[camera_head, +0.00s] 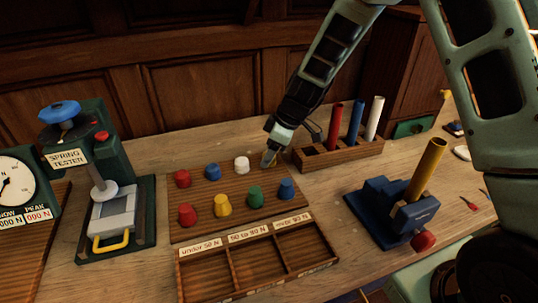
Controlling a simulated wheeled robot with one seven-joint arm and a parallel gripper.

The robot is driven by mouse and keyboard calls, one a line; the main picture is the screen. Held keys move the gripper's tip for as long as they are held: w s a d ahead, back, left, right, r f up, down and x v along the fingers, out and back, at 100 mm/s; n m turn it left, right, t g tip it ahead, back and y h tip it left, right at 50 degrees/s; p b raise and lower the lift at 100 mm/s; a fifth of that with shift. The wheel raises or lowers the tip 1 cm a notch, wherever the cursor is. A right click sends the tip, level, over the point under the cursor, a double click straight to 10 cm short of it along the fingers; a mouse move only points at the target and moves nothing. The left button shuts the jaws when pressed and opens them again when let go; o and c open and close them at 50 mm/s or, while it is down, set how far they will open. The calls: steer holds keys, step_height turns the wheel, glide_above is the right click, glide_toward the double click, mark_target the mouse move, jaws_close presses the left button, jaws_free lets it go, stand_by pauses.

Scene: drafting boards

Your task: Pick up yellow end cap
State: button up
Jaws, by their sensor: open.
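A yellow end cap (221,206) stands in the front row on a wooden board (210,190), between a red cap (187,215) and a green cap (256,197). My gripper (268,159) is open and low over the far right part of the board, behind and to the right of that yellow cap. A small yellowish patch shows at my fingertips; I cannot tell whether it is another cap or part of the gripper.
Other red, blue and white caps (241,164) stand close by. A three-part sorting tray (235,268) lies in front. A spring tester (112,190) is left; a tube rack (340,152) and a blue vise (385,208) with a yellow tube (426,170) are right.

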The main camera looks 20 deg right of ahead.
steer(key=shift+w+a+f, duration=0.1)
steer(key=shift+a+f, duration=0.1)
steer(key=shift+f, duration=0.45)
steer(key=c, duration=1.1)
step_height(320, 180, up, 10)
steer(key=shift+r+b, duration=0.1)
steer(key=shift+b, duration=0.2)
